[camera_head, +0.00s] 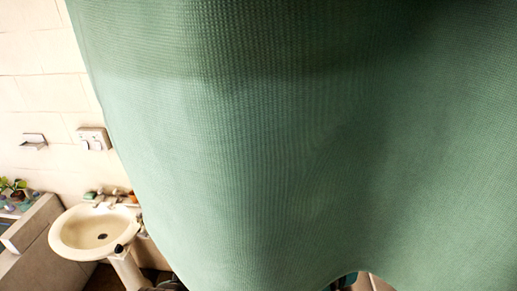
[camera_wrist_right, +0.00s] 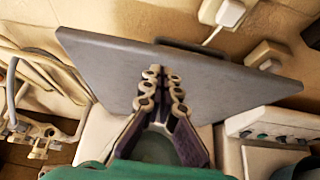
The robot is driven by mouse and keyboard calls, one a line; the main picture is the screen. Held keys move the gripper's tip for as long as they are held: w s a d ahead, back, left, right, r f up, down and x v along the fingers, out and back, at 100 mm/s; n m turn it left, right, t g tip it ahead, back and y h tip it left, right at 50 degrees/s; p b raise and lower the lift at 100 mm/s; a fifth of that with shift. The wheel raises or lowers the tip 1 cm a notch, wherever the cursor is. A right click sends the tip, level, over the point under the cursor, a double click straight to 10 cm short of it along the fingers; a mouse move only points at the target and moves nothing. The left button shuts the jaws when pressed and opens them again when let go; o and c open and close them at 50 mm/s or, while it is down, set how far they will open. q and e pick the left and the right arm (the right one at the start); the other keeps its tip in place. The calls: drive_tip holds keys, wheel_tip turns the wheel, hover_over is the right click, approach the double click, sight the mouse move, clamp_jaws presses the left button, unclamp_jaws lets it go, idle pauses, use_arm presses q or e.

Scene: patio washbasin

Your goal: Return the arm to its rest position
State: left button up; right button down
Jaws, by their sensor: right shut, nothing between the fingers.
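My right gripper (camera_wrist_right: 160,76) shows in the right wrist view with its two fingers together and nothing between them. Its fingertips overlap a flat dark grey panel (camera_wrist_right: 235,85) in the picture; I cannot tell whether they touch it. Green fabric (camera_wrist_right: 120,172) shows along the bottom of that view, close to the gripper. In the head view a large green woven cloth (camera_head: 270,140) fills most of the picture and hides what is behind it. Neither gripper shows in the head view.
A cream washbasin (camera_head: 75,240) on a pedestal stands at the lower left of the head view, against a tiled wall (camera_head: 35,85). A low wall with plants (camera_head: 14,187) is at far left. The wrist view shows pipes (camera_wrist_right: 42,135), a white plug (camera_wrist_right: 230,12) and a white box (camera_wrist_right: 270,122).

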drive_tip(key=v, duration=0.7)
drive_tip(key=s+d+f+m+g+b, duration=0.1)
drive_tip(key=s+d+f+m+b, duration=0.85)
drive_tip(key=s, duration=0.25)
drive_tip(key=s+d+f+m+g+b, duration=0.2)
drive_tip(key=s+d+f+m+b, duration=0.65)
drive_tip(key=s+b, duration=0.3)
drive_tip(key=s+d+f+m+g+b, duration=0.1)
drive_tip(key=s+d+f+m+b, duration=0.1)
drive_tip(key=s+f+m+b, duration=0.6)
drive_tip(key=s+d+f+m+g+b, duration=0.1)
drive_tip(key=s+d+f+m+b, duration=0.2)
drive_tip(key=s+f+m+b, duration=0.5)
drive_tip(key=s+f+m, duration=0.2)
drive_tip(key=s+f, duration=0.8)
drive_tip(key=f, duration=0.3)
drive_tip(key=shift+s+d, duration=0.25)
drive_tip(key=shift+d, duration=0.1)
